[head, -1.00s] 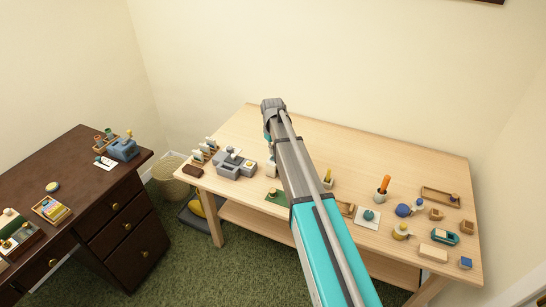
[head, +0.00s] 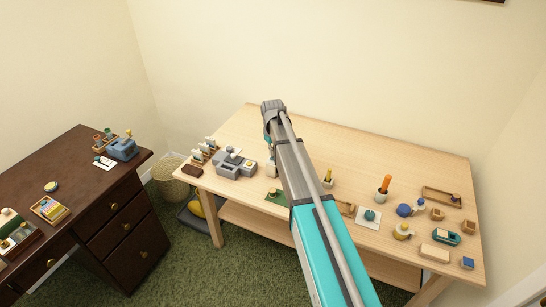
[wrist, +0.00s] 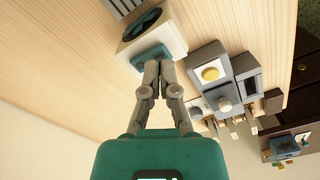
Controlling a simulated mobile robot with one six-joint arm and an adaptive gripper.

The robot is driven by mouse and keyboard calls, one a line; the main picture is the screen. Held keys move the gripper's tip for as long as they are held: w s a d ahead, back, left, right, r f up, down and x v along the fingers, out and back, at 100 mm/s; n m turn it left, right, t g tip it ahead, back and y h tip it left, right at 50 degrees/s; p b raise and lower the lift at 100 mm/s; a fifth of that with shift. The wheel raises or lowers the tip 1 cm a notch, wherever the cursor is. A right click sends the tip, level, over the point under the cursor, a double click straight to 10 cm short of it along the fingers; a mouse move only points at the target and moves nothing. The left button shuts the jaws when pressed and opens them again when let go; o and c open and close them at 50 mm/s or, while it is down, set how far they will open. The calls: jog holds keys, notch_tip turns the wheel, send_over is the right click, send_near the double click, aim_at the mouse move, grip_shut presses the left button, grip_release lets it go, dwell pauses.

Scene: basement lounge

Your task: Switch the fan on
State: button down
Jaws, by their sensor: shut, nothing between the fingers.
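The fan appears to be the white box (wrist: 168,32) with a dark round grille (wrist: 142,24), at the top of the wrist view. A teal plate (wrist: 150,55) is at its near side, by my fingertips. My gripper (wrist: 158,64) is shut and empty, its fingertips at or just short of the teal plate; contact cannot be told. In the head view my gripper (head: 270,169) is low over the light wooden table (head: 310,135), partly behind my arm. I cannot make out the fan in the head view, where my arm covers that area.
A grey device (wrist: 238,88) with a yellow button stands right of the fan in the wrist view; it also shows in the head view (head: 234,163). Several small items, including an orange-handled tool (head: 384,184), occupy the table's right. The table's back is clear.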

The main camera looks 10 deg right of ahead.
aim_at(273, 158)
jog(key=shift+f+b, duration=0.75)
dwell(0.7)
jog(key=shift+r, duration=0.2)
jog(key=shift+r+p, duration=3.35)
jog(key=shift+p, duration=0.2)
jog(key=shift+s, duration=0.1)
jog(key=s+m, duration=0.4)
jog(key=s, duration=2.5)
jog(key=shift+a+m, duration=0.25)
jog(key=shift+m, duration=0.15)
